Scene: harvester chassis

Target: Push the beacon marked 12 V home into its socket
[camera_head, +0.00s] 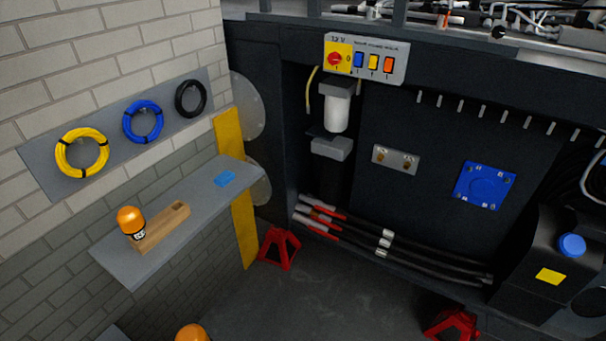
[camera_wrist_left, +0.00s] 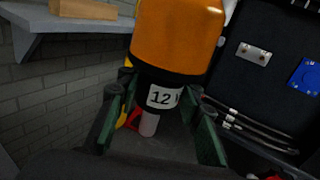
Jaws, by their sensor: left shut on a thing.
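An orange-domed beacon with a black collar and a white label reading 12 (camera_wrist_left: 165,45) is upright between the green-padded fingers of my left gripper (camera_wrist_left: 158,108), which is shut on its collar. Its pale stem hangs below the fingers. In the head view only an orange dome (camera_head: 192,333) shows at the bottom edge; the gripper is out of that picture. A light plate with two brass-coloured sockets (camera_head: 396,160) is on the dark chassis wall, well apart from the beacon. It also shows in the wrist view (camera_wrist_left: 254,54). My right gripper is not in view.
A second orange beacon (camera_head: 131,222) stands at a wooden block (camera_head: 163,228) on the grey shelf (camera_head: 118,262). A switch panel (camera_head: 366,60), a blue plate (camera_head: 484,186), cables (camera_head: 385,250) and red stands (camera_head: 280,249) surround the bay. The floor (camera_head: 330,300) between is clear.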

